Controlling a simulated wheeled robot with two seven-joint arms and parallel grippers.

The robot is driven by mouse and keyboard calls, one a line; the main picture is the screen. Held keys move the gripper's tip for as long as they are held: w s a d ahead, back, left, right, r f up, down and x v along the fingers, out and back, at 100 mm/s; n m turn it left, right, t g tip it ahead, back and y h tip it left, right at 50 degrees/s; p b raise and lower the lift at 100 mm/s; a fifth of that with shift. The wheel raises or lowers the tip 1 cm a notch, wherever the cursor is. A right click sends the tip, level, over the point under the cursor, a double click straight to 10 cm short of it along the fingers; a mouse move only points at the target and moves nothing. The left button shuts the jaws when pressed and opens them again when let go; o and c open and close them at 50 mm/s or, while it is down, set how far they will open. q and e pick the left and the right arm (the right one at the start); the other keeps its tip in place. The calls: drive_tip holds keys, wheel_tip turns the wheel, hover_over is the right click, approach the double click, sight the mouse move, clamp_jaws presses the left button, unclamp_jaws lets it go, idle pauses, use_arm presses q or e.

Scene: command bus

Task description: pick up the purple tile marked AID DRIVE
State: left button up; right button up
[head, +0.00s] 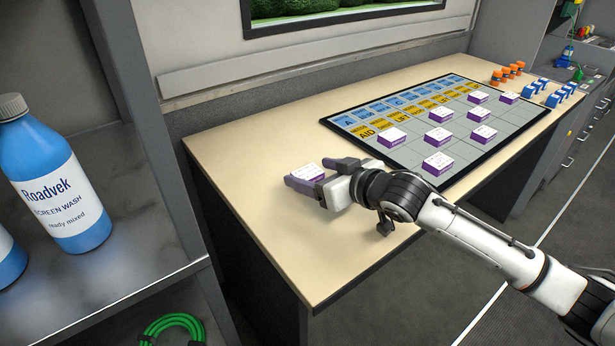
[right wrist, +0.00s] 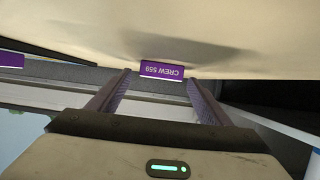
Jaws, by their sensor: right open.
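A purple tile with a white top (head: 308,171) lies on the bare tabletop left of the board. In the right wrist view its purple edge (right wrist: 162,70) reads CREW 559, upside down. I cannot read AID DRIVE on any tile. My right gripper (head: 318,174) is open, its fingers pointing left at this tile. In the right wrist view the tile shows between and just beyond the fingertips (right wrist: 158,80); I cannot tell whether they touch it. My left gripper is not in view.
A dark-edged board (head: 440,118) with blue and yellow headings carries several purple tiles (head: 438,162). Orange pieces (head: 507,72) and blue pieces (head: 555,95) stand at its far right. A shelf with a blue Roadvek bottle (head: 55,190) is on the left. The front left tabletop (head: 305,255) is clear.

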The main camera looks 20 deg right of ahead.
drive_tip(key=shift+x, duration=0.9)
drive_tip(key=c, duration=1.1)
drive_tip(key=shift+c, duration=0.2)
drive_tip(key=shift+r, duration=0.1)
